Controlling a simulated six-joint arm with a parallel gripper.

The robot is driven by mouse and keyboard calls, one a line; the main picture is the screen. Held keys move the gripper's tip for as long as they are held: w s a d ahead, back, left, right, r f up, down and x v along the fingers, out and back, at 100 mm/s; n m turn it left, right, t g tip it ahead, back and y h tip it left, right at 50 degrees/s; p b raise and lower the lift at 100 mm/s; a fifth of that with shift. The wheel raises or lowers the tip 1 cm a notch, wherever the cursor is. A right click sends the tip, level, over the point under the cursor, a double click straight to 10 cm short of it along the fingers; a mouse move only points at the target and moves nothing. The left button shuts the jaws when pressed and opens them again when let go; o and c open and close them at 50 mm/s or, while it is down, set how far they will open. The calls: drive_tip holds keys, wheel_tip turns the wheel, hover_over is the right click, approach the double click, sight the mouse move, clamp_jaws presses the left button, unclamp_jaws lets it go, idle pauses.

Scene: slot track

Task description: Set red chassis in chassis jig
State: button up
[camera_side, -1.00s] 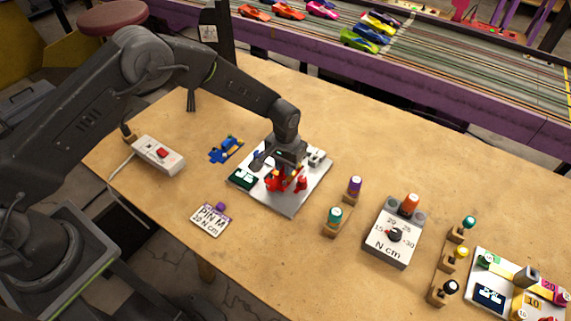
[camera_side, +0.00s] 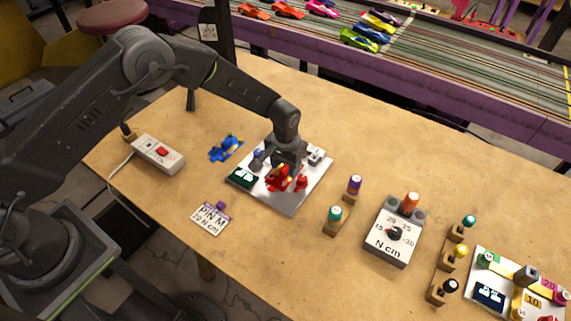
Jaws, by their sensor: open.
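The red chassis (camera_side: 279,179) sits on the white plate of the chassis jig (camera_side: 290,207), near the plate's middle. My gripper (camera_side: 284,168) is directly above the chassis, pointing down, and is open. The fingertips are close to the chassis; whether they touch it cannot be told. The gripper hides part of the chassis and the back of the jig. A small red part (camera_side: 301,182) stands beside the chassis, and a dark green display (camera_side: 243,177) is at the jig's left corner.
A blue chassis (camera_side: 226,148) lies left of the jig. A switch box (camera_side: 158,153), a PIN M card (camera_side: 211,217), bit holders (camera_side: 334,220) and an N cm dial box (camera_side: 393,236) stand around it. Bare table lies in front of the jig.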

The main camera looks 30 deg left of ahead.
wheel_tip(320, 180, up, 14)
wheel_tip(320, 180, up, 10)
drive_tip(key=t, duration=0.1)
hover_over(285, 167)
drive_tip(key=s+a, duration=0.4)
drive_tip(key=s+a+r+t, duration=0.1)
drive_tip(key=s+a+r, duration=0.2)
drive_tip(key=s+r, duration=0.35)
drive_tip(key=s+a+r+t, duration=0.2)
drive_tip(key=s+a+r, duration=0.2)
drive_tip(key=s, duration=0.5)
drive_tip(key=s+a+t, duration=0.1)
drive_tip(key=s+a, duration=0.1)
drive_tip(key=s, duration=0.8)
drive_tip(key=shift+s+f+t, duration=0.2)
drive_tip(key=shift+f+t, duration=0.1)
drive_tip(key=shift+f, duration=0.15)
drive_tip(key=shift+o, duration=0.4)
